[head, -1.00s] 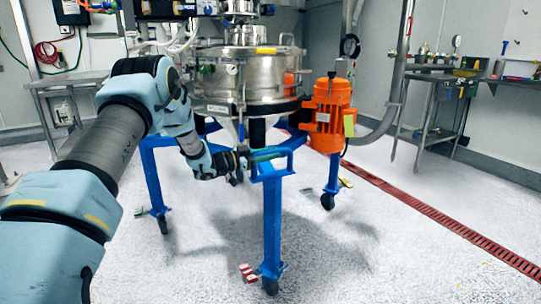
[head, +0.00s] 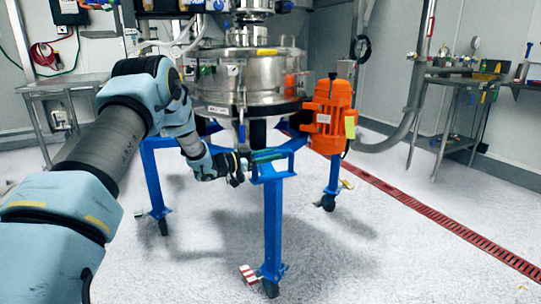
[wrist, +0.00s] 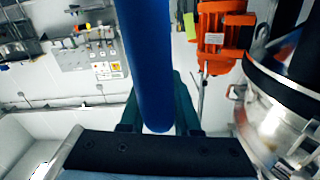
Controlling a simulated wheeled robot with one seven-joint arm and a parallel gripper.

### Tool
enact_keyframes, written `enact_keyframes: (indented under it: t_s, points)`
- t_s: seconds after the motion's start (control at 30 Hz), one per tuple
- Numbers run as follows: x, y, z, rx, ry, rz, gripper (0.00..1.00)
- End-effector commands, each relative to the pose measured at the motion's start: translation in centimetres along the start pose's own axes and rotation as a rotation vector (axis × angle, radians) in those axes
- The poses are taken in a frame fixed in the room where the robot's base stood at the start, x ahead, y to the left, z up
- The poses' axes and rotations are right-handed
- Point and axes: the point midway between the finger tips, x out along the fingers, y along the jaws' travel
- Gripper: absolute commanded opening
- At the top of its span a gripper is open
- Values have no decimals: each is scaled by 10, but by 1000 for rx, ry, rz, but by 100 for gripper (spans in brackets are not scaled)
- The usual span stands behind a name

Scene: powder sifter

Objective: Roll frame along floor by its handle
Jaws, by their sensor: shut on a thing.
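The blue wheeled frame (head: 272,225) stands on the floor in the head view and carries a round steel sifter (head: 245,75) and an orange motor (head: 328,112). Casters show under its legs, one at the front (head: 270,290) with a red-and-white striped pedal (head: 248,274). My gripper (head: 262,156) is at the top of the front leg, shut on the frame's handle. In the wrist view the handle (wrist: 146,60) is a blue bar running between my dark teal fingers (wrist: 158,115). The exact contact is partly hidden in the head view.
A red floor drain (head: 430,213) runs diagonally along the right. A steel bench with tools (head: 465,80) stands at the back right, and another table (head: 60,85) at the back left. The floor around the frame is mostly clear.

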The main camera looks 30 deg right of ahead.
Motion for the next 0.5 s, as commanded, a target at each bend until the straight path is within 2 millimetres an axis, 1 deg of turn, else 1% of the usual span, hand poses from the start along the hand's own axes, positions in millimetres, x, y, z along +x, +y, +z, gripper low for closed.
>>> enact_keyframes:
  t_s: [0.03,0.33,0.37,0.5]
  points:
    - [-1,-5,-1,8,-1,-10,0]
    - [-2,-9,-2,11,-2,-17,0]
    - [-2,-9,-2,11,-2,-17,32]
    - [-2,-8,-2,10,-2,-15,47]
